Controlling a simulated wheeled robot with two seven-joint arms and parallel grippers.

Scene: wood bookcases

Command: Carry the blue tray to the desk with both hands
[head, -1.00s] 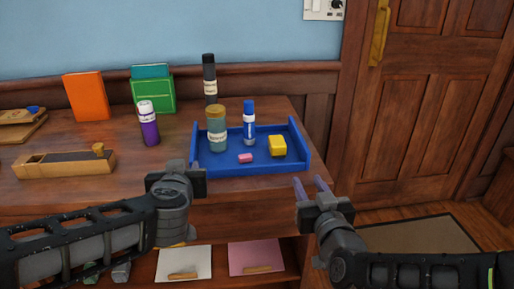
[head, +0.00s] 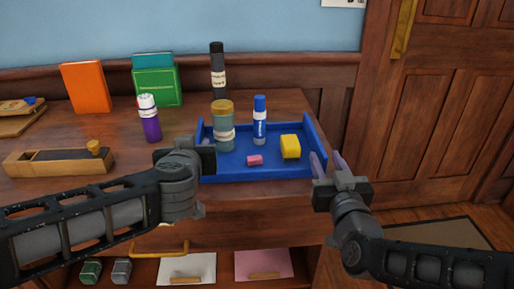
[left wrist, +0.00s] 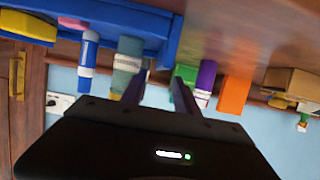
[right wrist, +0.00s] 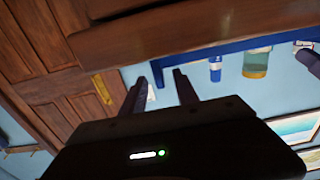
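The blue tray (head: 258,174) sits at the front edge of the wood bookcase top. It holds a teal jar (head: 223,135), a blue-and-white tube (head: 260,122), a yellow block (head: 290,147) and a pink eraser (head: 255,160). My left gripper (left wrist: 161,72) is at the tray's left end; its fingers are apart in the left wrist view and mostly hidden in the head view. My right gripper (head: 327,163) is open at the tray's right end. In the right wrist view, the tray's wall end (right wrist: 157,70) shows between its fingertips; contact cannot be told.
A door (head: 450,110) is at the right. No desk is identifiable.

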